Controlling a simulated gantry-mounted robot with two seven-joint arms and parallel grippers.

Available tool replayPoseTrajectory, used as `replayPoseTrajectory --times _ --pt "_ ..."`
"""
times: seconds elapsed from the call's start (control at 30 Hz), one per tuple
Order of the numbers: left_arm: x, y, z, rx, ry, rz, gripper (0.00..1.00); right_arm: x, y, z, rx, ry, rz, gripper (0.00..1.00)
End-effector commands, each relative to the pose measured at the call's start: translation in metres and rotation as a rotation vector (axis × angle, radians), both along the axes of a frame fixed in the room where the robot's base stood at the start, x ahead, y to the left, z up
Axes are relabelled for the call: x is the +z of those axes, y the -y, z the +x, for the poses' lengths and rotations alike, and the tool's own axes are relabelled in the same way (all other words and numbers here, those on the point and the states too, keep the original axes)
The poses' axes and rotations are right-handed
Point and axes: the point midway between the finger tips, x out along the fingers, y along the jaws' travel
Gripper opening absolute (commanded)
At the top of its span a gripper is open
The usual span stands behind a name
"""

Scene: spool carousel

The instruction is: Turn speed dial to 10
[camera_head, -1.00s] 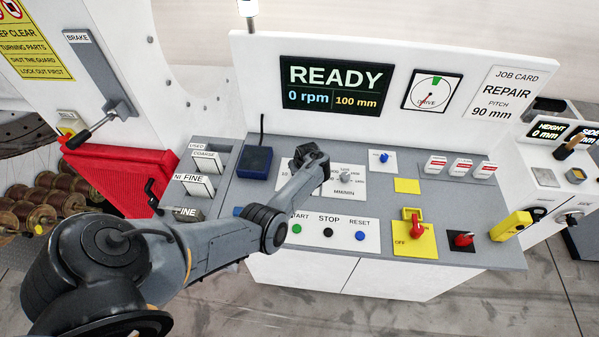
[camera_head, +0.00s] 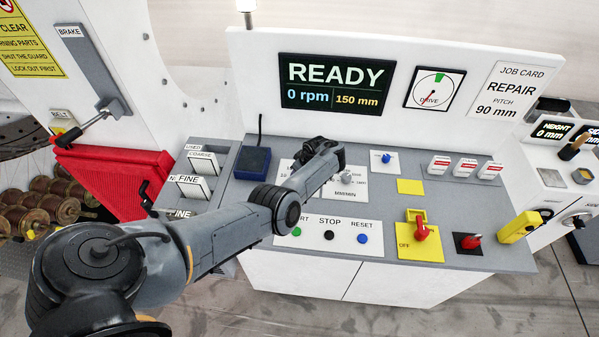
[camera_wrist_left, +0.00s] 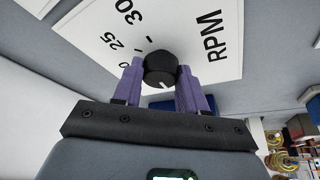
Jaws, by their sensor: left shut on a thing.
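The speed dial is a black knob (camera_wrist_left: 160,66) on a white RPM plate (camera_wrist_left: 207,58) in the left wrist view. My left gripper (camera_wrist_left: 161,76) has a purple finger on each side of the knob and is shut on it. A white pointer line shows on the knob's near side. The numbers 25 and 30 are readable on the plate; other marks are cut off or hidden. In the head view my left arm hides the knob and fingers; part of the plate (camera_head: 285,166) shows. The display (camera_head: 336,85) reads READY, 0 rpm and 150 mm. My right gripper is not in view.
A MM/MIN plate (camera_head: 346,195) is beside my left wrist. START, STOP and RESET buttons (camera_head: 329,236) are in front. A blue knob (camera_head: 386,158) and red switch (camera_head: 422,231) stand to the right. A dark blue box (camera_head: 252,162) is left of the RPM plate.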

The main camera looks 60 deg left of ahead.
Motion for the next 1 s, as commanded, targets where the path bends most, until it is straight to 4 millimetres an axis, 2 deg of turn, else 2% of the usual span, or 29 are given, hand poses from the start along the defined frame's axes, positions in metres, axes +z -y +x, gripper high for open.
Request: replayPoseTrajectory --times 0.2,0.23,0.37,0.73,0.87,1.0 --pt "0.0 0.0 0.0 0.002 0.0 0.0 0.11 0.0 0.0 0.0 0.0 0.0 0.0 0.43" --pt "0.0 0.0 0.0 0.002 0.0 -0.001 0.46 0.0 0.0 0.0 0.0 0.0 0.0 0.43" --pt "0.0 0.0 0.0 0.001 0.0 0.0 0.66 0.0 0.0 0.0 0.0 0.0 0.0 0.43" --pt "0.003 0.001 0.0 0.0 0.001 0.0 0.67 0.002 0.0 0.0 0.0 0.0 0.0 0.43" --pt "0.015 0.005 0.002 0.0 0.002 0.001 0.67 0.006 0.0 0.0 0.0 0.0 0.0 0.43" --pt "0.036 0.013 0.004 0.001 0.003 0.001 0.67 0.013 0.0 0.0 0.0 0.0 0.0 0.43"
